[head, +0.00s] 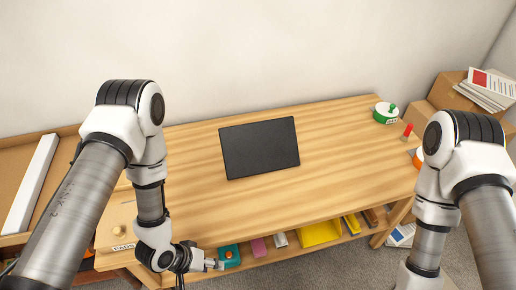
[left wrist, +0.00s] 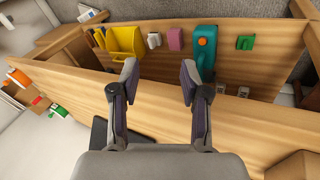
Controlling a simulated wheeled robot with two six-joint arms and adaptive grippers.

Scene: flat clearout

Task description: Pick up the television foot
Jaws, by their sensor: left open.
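I cannot make out a television foot for certain in either view. A flat black panel (head: 260,147) lies on the wooden table (head: 350,150); a dark corner of it (left wrist: 102,132) shows in the left wrist view. My left gripper (head: 217,265) is at the table's front edge, beside a teal thing with an orange part (head: 229,257). In the left wrist view my left gripper (left wrist: 159,75) is open, with nothing between its fingers. The teal thing (left wrist: 205,50) is beyond the right finger. My right arm shows in the head view, but its gripper is out of the picture.
The low shelf holds a pink thing (left wrist: 174,38), a white thing (left wrist: 154,40), a yellow bin (left wrist: 124,40) and a green thing (left wrist: 245,42). A green round thing (head: 385,113) stands at the table's back right. Cardboard boxes (head: 449,90) are beyond. Much of the tabletop is clear.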

